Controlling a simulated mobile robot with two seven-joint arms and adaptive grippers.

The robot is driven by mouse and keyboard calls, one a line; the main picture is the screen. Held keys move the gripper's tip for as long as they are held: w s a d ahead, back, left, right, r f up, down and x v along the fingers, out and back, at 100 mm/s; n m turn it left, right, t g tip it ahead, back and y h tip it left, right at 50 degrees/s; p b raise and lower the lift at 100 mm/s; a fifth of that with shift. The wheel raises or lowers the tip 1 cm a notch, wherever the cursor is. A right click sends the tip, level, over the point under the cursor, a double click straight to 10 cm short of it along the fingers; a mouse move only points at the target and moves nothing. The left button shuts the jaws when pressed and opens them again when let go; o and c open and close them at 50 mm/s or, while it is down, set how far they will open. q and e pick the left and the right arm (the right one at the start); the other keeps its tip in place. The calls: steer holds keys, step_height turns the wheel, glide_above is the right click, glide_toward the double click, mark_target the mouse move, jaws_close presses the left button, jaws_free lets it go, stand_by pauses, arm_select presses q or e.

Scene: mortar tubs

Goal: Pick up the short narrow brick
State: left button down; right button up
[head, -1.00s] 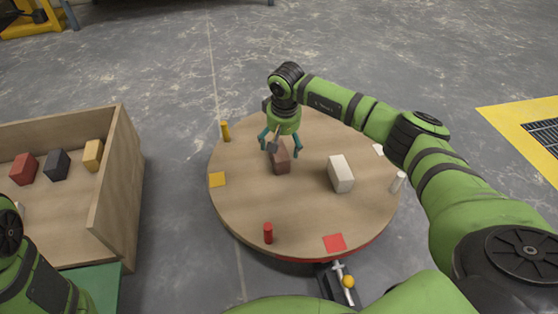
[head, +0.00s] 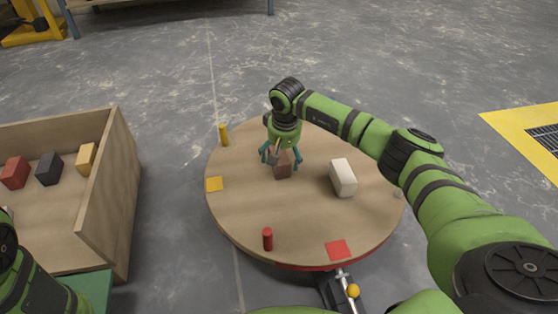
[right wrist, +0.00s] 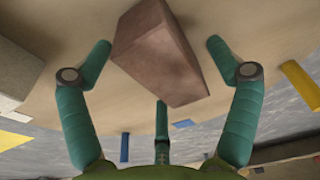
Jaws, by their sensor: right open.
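A small brown brick (head: 283,170) stands on the round wooden table, left of a larger white brick (head: 343,178). My right gripper (head: 281,160) is low over the brown brick, with its teal fingers spread open around it and partly covering it. In the right wrist view, the brown brick (right wrist: 165,60) lies between the open fingers (right wrist: 158,50), with gaps visible to the side fingers. The white brick shows at the left edge there (right wrist: 15,75). My left arm enters at the lower left of the head view; its gripper is out of sight.
The round table (head: 240,215) carries a yellow peg (head: 223,135), a red peg (head: 267,239), a yellow square (head: 214,184) and a red square (head: 338,249). A wooden box (head: 112,190) at the left holds several blocks.

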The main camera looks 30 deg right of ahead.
stand_by(0.3)
steer(key=c, duration=1.6)
steer(key=shift+c, duration=0.2)
